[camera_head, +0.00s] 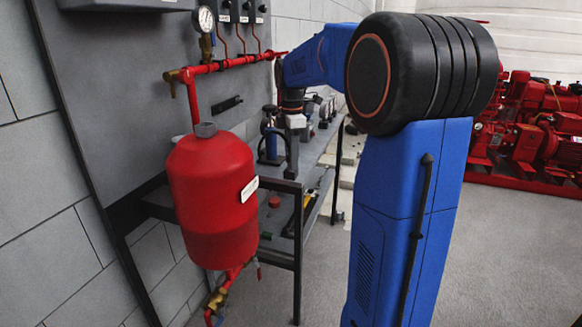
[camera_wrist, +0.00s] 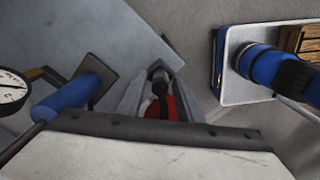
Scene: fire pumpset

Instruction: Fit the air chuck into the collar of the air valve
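In the wrist view, a dark piece with a round metal end, which looks like the air chuck (camera_wrist: 158,76), sits between the two grey fingers of my gripper (camera_wrist: 161,88). A red and black part lies behind its end, between the fingers. My gripper appears shut on it, though the contact is partly hidden. In the head view, my gripper (camera_head: 293,150) points down over the bench, behind and to the right of the red tank (camera_head: 212,190). The chuck is too small to make out there.
A blue hand pump (camera_head: 270,146) stands on the bench (camera_head: 280,184) close to my gripper; a blue cylinder (camera_wrist: 70,97) and a gauge (camera_wrist: 12,88) show left in the wrist view. A tray (camera_wrist: 250,75) is at right. A red pipe (camera_head: 232,62) runs along the panel.

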